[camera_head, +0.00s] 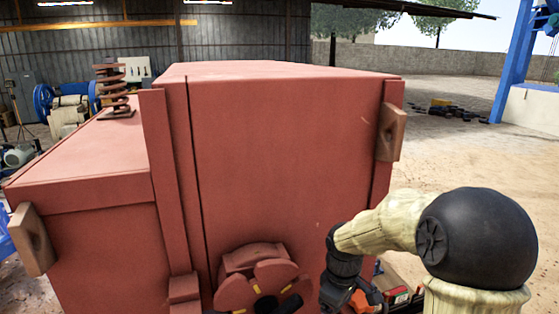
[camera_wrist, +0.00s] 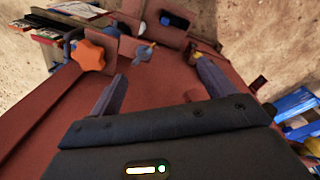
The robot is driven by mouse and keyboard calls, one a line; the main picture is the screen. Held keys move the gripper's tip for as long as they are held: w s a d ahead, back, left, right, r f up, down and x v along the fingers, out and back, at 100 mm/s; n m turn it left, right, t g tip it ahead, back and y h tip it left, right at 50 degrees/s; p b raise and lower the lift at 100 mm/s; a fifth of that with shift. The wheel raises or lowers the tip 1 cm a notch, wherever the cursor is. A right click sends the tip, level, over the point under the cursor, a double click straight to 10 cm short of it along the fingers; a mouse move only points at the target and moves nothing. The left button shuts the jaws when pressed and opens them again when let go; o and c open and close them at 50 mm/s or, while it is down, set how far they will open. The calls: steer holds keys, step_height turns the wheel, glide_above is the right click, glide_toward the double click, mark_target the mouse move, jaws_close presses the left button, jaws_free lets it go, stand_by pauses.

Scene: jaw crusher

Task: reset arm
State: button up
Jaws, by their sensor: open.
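My arm stands at the right of the head view, in front of the large red jaw crusher (camera_head: 300,150). My gripper (camera_head: 355,298) is low at the crusher's front face, partly cut off by the bottom edge. In the wrist view my gripper (camera_wrist: 155,92) has its two fingers wide apart with nothing between them. Beyond the fingers are the crusher's red surface (camera_wrist: 150,85), an orange star-shaped knob (camera_wrist: 88,55) and a small grey knob (camera_wrist: 144,52). In the head view a red lobed handwheel (camera_head: 257,287) sits on the crusher's front, left of my gripper.
A coil spring (camera_head: 113,90) stands on the crusher's lower left part. Brown blocks stick out at its right (camera_head: 391,132) and left (camera_head: 32,238) edges. A blue post (camera_head: 514,60) stands at the far right. Open sandy ground (camera_head: 460,150) lies right of the crusher.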

steer(key=s+d+f+m+t, duration=0.1)
steer(key=s+f+m, duration=0.1)
steer(key=s+m, duration=0.8)
steer(key=s+b, duration=0.1)
steer(key=s, duration=0.2)
steer(key=shift+s+d+t, duration=0.15)
steer(key=shift+d+t, duration=0.05)
steer(key=shift+t, duration=0.2)
